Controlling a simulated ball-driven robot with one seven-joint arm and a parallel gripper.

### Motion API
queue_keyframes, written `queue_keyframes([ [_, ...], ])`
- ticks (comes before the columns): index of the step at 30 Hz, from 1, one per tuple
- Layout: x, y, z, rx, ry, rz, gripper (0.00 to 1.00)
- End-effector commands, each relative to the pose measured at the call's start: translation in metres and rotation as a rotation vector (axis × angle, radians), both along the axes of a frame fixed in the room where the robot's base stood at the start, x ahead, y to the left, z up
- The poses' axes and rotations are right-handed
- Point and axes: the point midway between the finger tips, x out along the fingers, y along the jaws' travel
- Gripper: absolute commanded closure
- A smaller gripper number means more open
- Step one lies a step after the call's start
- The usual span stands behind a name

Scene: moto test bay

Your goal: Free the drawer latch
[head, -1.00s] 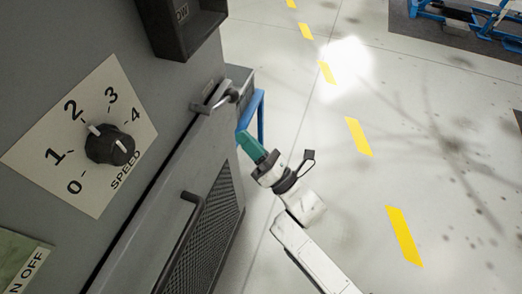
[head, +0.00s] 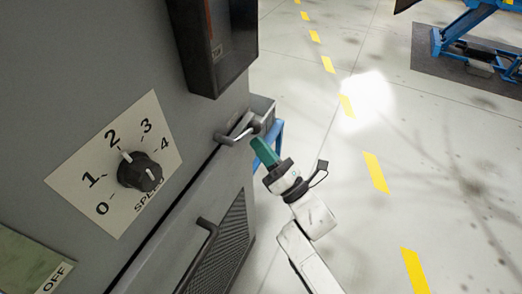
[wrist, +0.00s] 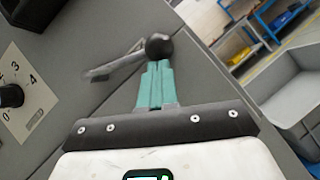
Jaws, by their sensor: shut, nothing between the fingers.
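The latch (head: 236,136) is a metal lever with a dark ball knob at its end. It sits on the front of the grey machine, above the seam of a lower panel with a bar handle (head: 207,232). In the wrist view the lever (wrist: 118,66) runs left from the ball (wrist: 159,46). My gripper (head: 256,143) has teal fingers, shut and empty. Its tips are right by the ball; in the wrist view the gripper (wrist: 157,68) points at it from below. I cannot tell whether they touch.
A speed dial (head: 139,172) on a pale plate is left of the latch. A dark box (head: 213,45) juts out above it. A grey bin (wrist: 290,95) stands at right in the wrist view. The floor with yellow dashes is open on the right.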

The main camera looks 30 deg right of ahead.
Motion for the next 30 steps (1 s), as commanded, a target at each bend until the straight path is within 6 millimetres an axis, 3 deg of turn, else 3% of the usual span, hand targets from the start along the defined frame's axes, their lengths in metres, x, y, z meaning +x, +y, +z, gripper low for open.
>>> queue_keyframes([
  [7, 0.007, -0.009, 0.008, -0.085, -0.063, -0.003, 1.00],
  [20, 0.009, -0.012, 0.018, -0.082, -0.060, 0.000, 1.00],
  [30, 0.011, -0.013, -0.004, -0.083, -0.059, -0.001, 1.00],
])
